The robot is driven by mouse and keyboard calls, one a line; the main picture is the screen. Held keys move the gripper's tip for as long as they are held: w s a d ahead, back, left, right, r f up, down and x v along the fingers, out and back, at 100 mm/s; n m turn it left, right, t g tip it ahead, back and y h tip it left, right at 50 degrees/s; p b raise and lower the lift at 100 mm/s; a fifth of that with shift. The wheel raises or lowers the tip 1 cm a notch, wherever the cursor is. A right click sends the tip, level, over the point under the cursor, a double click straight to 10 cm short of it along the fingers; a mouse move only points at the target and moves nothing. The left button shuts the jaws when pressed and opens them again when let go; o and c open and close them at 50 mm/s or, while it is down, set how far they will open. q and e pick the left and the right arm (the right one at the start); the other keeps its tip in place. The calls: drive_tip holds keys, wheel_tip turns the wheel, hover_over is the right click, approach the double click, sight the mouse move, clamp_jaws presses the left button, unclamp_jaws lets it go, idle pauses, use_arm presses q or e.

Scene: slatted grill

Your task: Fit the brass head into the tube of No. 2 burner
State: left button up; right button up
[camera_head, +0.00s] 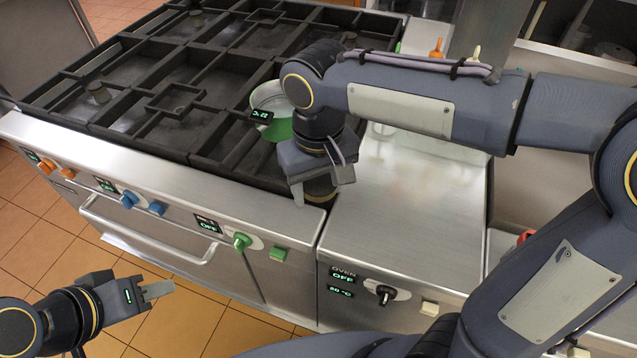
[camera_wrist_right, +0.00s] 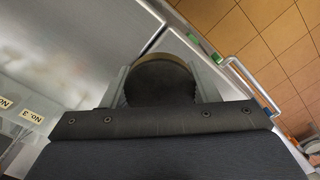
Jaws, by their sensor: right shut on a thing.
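My right gripper (camera_head: 322,186) is shut on the brass head (camera_head: 321,195), a round dark piece with a brass rim. It is over the front right corner of the range, by the seam with the steel counter. In the right wrist view the brass head (camera_wrist_right: 160,82) sits between the two fingers, its dark face toward the camera. Short burner posts show in the grill (camera_head: 98,91), but I cannot tell which is No. 2's tube. My left gripper (camera_head: 158,291) is low at the front left, away from the range; its finger gap is unclear.
A green and white pot (camera_head: 270,98) with a small display is partly hidden behind my right arm. Dark grates cover the range top. Knobs (camera_head: 242,241) and a handle (camera_head: 150,240) stick out in front. The steel counter (camera_head: 415,215) at right is clear.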

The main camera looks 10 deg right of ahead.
sight(319, 179)
drive_tip(key=shift+r+p, duration=2.05)
drive_tip(key=shift+r, duration=0.55)
